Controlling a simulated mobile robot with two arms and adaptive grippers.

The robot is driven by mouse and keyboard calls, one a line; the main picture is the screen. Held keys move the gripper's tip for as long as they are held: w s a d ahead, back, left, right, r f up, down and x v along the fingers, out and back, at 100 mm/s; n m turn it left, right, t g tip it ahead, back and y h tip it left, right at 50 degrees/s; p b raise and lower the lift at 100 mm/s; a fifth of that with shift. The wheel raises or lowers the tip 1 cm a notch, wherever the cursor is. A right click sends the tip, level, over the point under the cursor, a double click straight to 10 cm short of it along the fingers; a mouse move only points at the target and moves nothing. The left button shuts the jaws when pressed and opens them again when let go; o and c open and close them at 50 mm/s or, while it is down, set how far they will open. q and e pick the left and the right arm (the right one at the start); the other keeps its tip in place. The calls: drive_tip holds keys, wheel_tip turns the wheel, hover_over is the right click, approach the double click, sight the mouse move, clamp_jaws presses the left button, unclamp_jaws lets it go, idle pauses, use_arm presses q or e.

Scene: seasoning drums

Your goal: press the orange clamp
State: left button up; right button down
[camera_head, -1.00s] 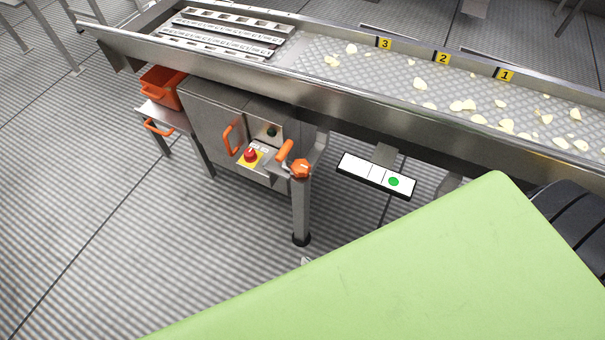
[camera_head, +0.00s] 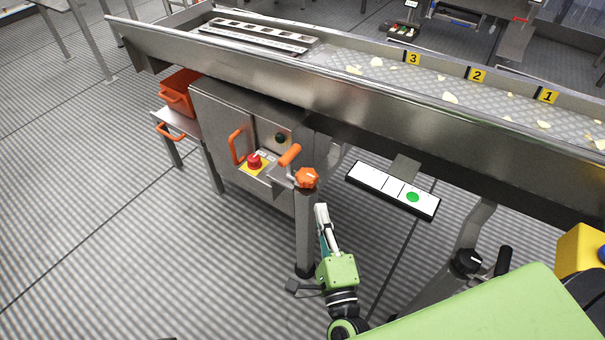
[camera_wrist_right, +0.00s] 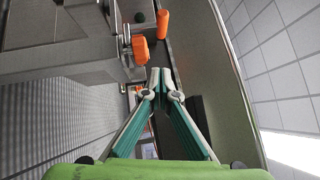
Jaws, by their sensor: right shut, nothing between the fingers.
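Orange clamp parts sit at the conveyor's leg: a stubby orange handle (camera_head: 289,155) tilts up beside a lobed orange knob (camera_head: 307,178) at the top of the leg. In the right wrist view, the knob (camera_wrist_right: 139,48) and the handle (camera_wrist_right: 162,24) appear above the fingertips. My right gripper (camera_head: 321,208) is shut and empty, pointing up just below and right of the knob, apart from it in the picture. Its closed fingertips (camera_wrist_right: 160,73) show in the right wrist view. My left gripper is not in view.
A red button (camera_head: 254,161) on a yellow plate and an orange door handle (camera_head: 236,147) are on the grey cabinet left of the clamp. A white panel with a green dot (camera_head: 413,197) hangs to the right. The steel conveyor (camera_head: 400,110) overhangs above.

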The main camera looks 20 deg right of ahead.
sight(302, 178)
drive_tip(key=w, duration=0.3)
drive_tip(key=w+r, duration=0.1)
drive_tip(key=w, duration=0.2)
drive_tip(key=w+d, duration=0.1)
drive_tip(key=w, duration=0.2)
drive_tip(key=shift+w+d+r, duration=0.1)
drive_tip(key=shift+w+r, duration=0.1)
drive_tip(key=shift+w, duration=0.1)
drive_tip(key=w+a, duration=0.2)
drive_tip(key=shift+w+r, duration=0.3)
drive_tip(key=shift+w, duration=0.05)
drive_tip(key=shift+w+a+r, duration=0.1)
drive_tip(key=shift+w+a, duration=0.1)
drive_tip(key=shift+w, duration=0.1)
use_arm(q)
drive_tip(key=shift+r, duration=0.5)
use_arm(e)
drive_tip(key=shift+r, duration=0.1)
